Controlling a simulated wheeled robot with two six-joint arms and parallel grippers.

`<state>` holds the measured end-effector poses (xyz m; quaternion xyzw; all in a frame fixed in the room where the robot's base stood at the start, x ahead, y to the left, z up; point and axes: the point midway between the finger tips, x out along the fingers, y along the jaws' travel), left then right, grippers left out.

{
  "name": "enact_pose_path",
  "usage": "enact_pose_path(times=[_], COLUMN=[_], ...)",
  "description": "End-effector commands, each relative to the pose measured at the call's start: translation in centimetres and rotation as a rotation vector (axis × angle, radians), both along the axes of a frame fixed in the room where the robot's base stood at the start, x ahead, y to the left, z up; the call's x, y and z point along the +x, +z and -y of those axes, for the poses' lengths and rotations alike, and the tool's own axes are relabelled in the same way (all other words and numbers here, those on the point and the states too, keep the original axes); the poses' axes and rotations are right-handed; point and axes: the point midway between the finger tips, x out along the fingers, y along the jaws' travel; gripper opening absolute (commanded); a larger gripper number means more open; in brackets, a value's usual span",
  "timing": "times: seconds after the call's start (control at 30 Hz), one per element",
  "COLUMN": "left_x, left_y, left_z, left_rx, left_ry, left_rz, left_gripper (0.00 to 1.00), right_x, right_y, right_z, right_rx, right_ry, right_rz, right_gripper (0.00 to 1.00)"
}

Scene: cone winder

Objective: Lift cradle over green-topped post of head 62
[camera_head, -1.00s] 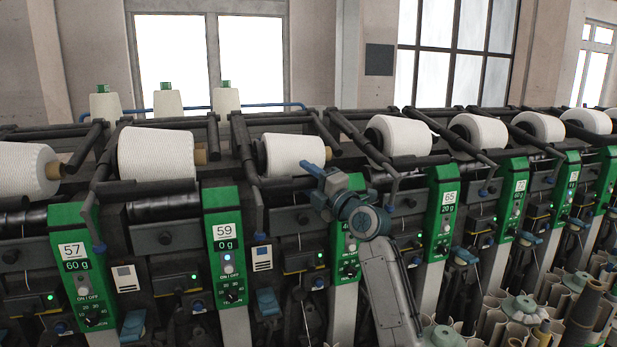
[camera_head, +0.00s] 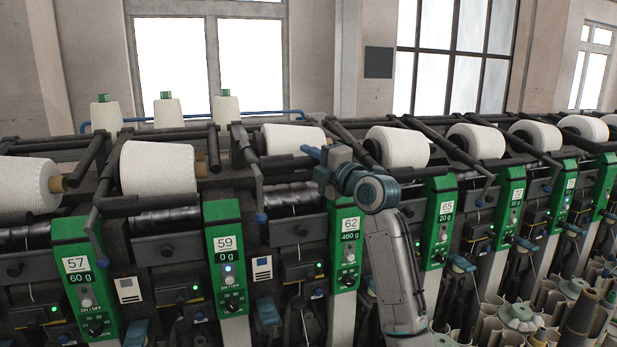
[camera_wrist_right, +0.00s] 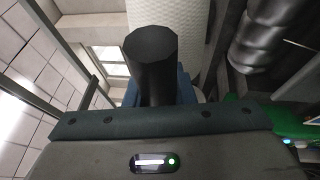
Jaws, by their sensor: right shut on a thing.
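My right gripper (camera_head: 314,152) is at the package's right end, above the post. It is shut on the cradle's dark handle (camera_wrist_right: 150,60), which stands up in the wrist view. The blue fingers (camera_wrist_right: 186,88) show only in part behind the handle. The package (camera_wrist_right: 166,15) is behind the handle there. My left gripper is out of view.
Head 59's post (camera_head: 226,255) and package (camera_head: 158,168) stand to the left. Head 65's post (camera_head: 439,222) and package (camera_head: 397,147) are to the right. Cone tubes and holders (camera_head: 518,315) fill the lower right. White cones (camera_head: 168,110) stand behind the machine.

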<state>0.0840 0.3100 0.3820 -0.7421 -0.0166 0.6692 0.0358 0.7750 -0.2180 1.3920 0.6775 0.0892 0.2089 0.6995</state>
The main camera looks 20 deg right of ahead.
Motion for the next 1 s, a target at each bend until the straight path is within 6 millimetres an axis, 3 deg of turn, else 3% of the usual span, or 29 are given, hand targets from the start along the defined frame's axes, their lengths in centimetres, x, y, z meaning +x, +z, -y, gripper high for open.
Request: enact_pose_path(times=[0.03, 0.13, 0.47, 0.5, 0.57, 0.87, 1.0], left_x=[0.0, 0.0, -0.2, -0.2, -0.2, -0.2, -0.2], left_y=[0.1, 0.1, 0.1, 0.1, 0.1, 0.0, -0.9], left_z=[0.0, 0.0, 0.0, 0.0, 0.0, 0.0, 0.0], left_rx=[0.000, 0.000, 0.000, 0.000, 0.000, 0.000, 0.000], left_ry=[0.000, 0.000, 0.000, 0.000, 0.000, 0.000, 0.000], left_rz=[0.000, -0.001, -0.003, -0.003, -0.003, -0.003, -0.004], left_gripper=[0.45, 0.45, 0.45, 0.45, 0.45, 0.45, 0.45], right_x=[-0.1, -0.2, -0.2, -0.2, -0.1, -0.2, -1.3], right_y=[1.2, 1.9, 1.9, 1.8, 1.8, 1.8, 1.3], right_z=[0.0, 0.0, 0.0, 0.0, 0.0, 0.0, 0.6], right_rx=[0.000, 0.000, 0.000, 0.000, 0.000, 0.000, -0.002], right_ry=[0.000, 0.000, 0.001, 0.001, 0.001, 0.000, -0.001], right_rz=[0.008, 0.004, 0.001, 0.000, 0.000, 0.001, 0.003], right_gripper=[0.00, 0.00, 0.00, 0.30, 0.42, 0.44, 0.44])
